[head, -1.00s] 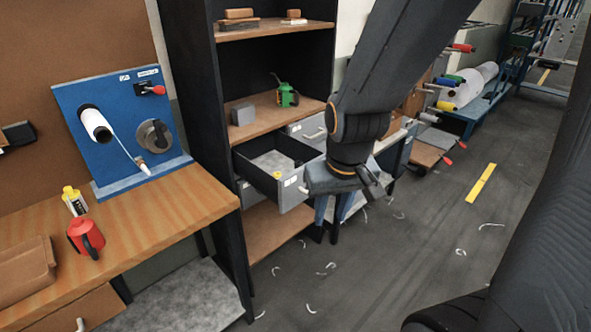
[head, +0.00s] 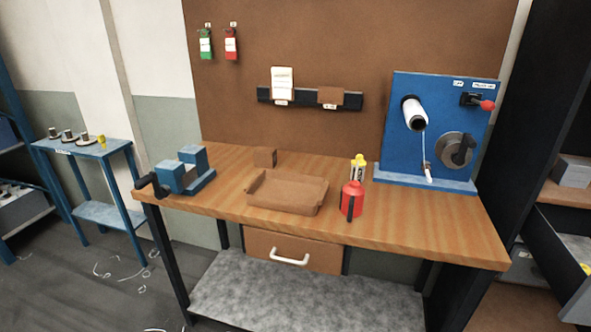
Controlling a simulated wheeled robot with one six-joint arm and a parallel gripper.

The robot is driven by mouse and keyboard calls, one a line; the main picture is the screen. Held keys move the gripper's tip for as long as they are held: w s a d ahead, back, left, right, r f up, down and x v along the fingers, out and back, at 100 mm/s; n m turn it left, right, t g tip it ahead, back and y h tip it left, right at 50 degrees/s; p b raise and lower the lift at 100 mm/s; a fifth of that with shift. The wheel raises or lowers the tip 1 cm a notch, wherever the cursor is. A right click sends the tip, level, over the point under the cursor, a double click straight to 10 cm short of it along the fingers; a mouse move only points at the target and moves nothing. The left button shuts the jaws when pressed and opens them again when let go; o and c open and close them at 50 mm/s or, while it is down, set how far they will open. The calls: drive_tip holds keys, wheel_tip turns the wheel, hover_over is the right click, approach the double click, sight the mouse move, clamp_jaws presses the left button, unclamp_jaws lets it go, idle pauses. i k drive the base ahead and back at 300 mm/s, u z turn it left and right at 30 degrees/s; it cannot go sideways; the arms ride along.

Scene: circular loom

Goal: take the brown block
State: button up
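A small brown block (head: 265,157) stands on the wooden workbench (head: 430,222), near the back edge against the brown board. It is behind a shallow brown tray (head: 287,192) and apart from it. Another flat brown piece (head: 330,96) sits at the right end of the dark strip on the board. My gripper is not in view, so I cannot see its fingers or anything in them.
A blue vise (head: 186,172) is at the bench's left end. A red can (head: 352,200) and a yellow-capped bottle (head: 358,167) stand right of the tray. A blue panel (head: 437,130) stands at the right. An open drawer (head: 535,265) juts out at far right.

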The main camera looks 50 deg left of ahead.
sight(263, 157)
drive_tip(key=u, duration=2.05)
